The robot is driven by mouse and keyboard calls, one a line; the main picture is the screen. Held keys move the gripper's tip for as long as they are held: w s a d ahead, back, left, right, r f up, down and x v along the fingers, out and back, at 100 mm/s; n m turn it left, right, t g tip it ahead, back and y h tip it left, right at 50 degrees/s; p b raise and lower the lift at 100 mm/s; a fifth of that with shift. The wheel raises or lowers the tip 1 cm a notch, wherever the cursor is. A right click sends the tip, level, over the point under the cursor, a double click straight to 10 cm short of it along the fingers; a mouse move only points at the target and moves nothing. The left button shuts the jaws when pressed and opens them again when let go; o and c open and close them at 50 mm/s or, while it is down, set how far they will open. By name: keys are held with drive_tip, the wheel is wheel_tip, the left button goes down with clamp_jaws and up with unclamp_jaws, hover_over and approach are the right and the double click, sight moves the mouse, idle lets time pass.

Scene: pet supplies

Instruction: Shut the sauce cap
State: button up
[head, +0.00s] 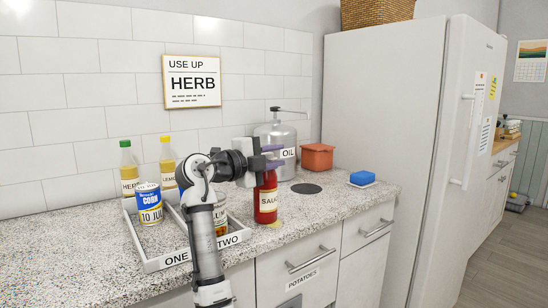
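The red sauce bottle (265,203) stands upright on the granite counter, to the right of the two-part tray. Its label reads "SAUC", with the rest cut off from view. My gripper (274,156) is at the height of the bottle's top and points right.
Herb (129,170) and lemon (167,162) bottles stand behind. An oil canister (274,134), orange container (317,158) and blue sponge (362,179) are rightward.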

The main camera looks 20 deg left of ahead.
drive_tip(key=b+v, duration=0.1)
drive_tip(key=v, duration=1.2)
drive_tip(key=shift+s+a, duration=0.25)
drive_tip(key=shift+s, duration=0.1)
